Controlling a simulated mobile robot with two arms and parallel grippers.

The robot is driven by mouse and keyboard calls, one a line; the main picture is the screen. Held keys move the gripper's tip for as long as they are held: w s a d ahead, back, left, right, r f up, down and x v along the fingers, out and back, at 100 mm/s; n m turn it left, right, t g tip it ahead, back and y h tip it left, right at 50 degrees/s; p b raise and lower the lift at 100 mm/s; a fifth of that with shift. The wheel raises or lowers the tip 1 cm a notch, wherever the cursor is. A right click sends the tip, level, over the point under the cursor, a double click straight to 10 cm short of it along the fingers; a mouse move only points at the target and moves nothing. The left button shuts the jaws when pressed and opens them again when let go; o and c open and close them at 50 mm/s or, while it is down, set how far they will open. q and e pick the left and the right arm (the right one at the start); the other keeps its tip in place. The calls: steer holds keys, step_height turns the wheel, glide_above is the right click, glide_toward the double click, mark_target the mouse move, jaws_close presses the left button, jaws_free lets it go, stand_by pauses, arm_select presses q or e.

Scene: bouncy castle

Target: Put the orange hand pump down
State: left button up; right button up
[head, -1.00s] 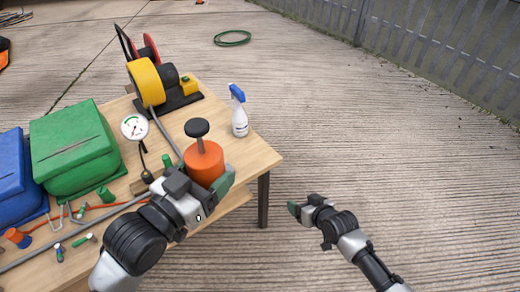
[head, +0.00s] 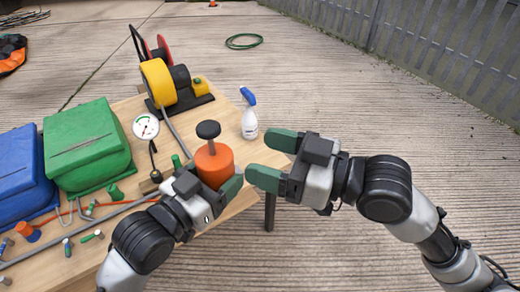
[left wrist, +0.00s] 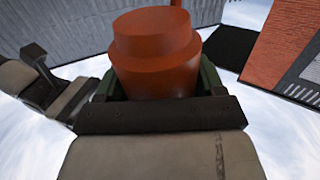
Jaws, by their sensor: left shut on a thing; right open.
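The orange hand pump (head: 213,160) is an orange cylinder with a dark round handle on a short stem. My left gripper (head: 214,181) is shut around its body, and the pump looks upright. Its orange body also fills the space between the fingers in the left wrist view (left wrist: 155,55). It appears over the front right part of the wooden table (head: 240,197). I cannot tell whether its base touches the tabletop. My right gripper (head: 270,158) is open and empty, just right of the pump, with its fingers pointing towards it.
A spray bottle (head: 249,117) stands behind the pump near the table's right edge. A yellow reel (head: 158,82), a pressure gauge (head: 146,127), a green bin (head: 87,147) and a blue bin (head: 22,175) stand further left. Small parts and tubing lie at front left.

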mark_target(212, 141)
steer(key=x, duration=1.2)
steer(key=shift+s+a+r, duration=0.1)
steer(key=shift+s, duration=0.1)
steer(key=c, duration=1.1)
arm_select(q)
steer(key=o, duration=0.8)
arm_select(e)
jaws_close()
arm_select(q)
steer(key=o, duration=0.5)
steer(key=shift+c, duration=0.2)
steer(key=shift+f, duration=0.1)
